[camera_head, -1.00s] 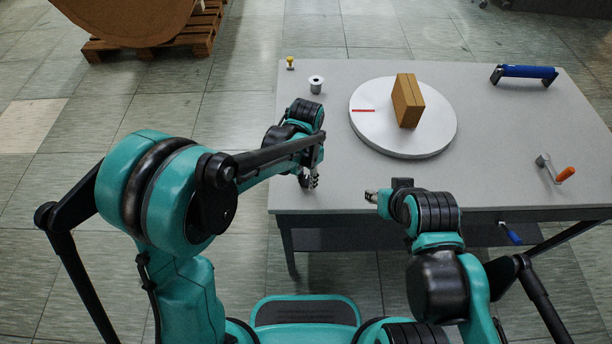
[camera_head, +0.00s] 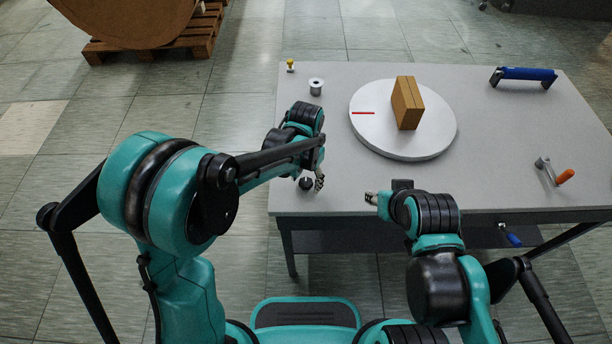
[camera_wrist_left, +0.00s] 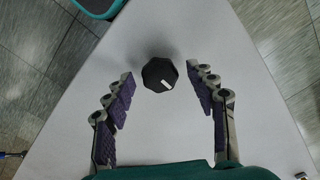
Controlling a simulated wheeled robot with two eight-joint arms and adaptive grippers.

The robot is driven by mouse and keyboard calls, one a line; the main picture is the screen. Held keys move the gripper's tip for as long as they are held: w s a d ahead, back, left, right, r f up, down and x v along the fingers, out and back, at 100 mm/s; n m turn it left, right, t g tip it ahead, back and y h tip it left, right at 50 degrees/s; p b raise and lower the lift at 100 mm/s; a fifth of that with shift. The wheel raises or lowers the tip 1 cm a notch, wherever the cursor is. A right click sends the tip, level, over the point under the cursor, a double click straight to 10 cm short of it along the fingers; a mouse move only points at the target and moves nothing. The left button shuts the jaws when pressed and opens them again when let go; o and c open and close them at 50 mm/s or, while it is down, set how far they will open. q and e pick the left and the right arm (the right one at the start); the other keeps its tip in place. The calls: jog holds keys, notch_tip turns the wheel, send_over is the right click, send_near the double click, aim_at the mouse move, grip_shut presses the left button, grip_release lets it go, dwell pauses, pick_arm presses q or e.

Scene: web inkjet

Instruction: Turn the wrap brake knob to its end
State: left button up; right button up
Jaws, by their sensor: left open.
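A black faceted knob (camera_head: 306,183) stands on the grey table near its front left corner. In the left wrist view the knob (camera_wrist_left: 159,74) shows from above, with a short white mark on its lower right part. My left gripper (camera_head: 318,178) is beside the knob in the head view. In the left wrist view my left gripper (camera_wrist_left: 160,88) is open, with its purple-padded fingers on either side of the knob, clear gaps between. My right gripper (camera_head: 371,197) is over the table's front edge, away from the knob; its jaws are too small to read.
On the table (camera_head: 480,180) are a white turntable (camera_head: 375,135) bearing a brown box (camera_head: 407,103), a spool (camera_head: 316,86), a small yellow knob (camera_head: 290,65), a blue handle bar (camera_head: 527,72) and an orange-handled crank (camera_head: 564,175). A blue-handled lever (camera_head: 511,236) is below the front edge.

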aim_at(306, 183)
pick_arm(q)
notch_tip(306, 183, up, 12)
dwell(0.4)
dwell(0.4)
jog(key=s+a+n+t, duration=0.3)
jog(key=s+a, duration=0.3)
jog(key=a, duration=0.3)
jog(key=s+a+r+n+t, duration=0.1)
jog(key=s+a+n+t, duration=0.2)
jog(key=s+a, duration=0.4)
jog(key=shift+a+n+t, duration=0.3)
jog(key=shift+a+t, duration=0.3)
jog(key=shift+a, duration=0.45)
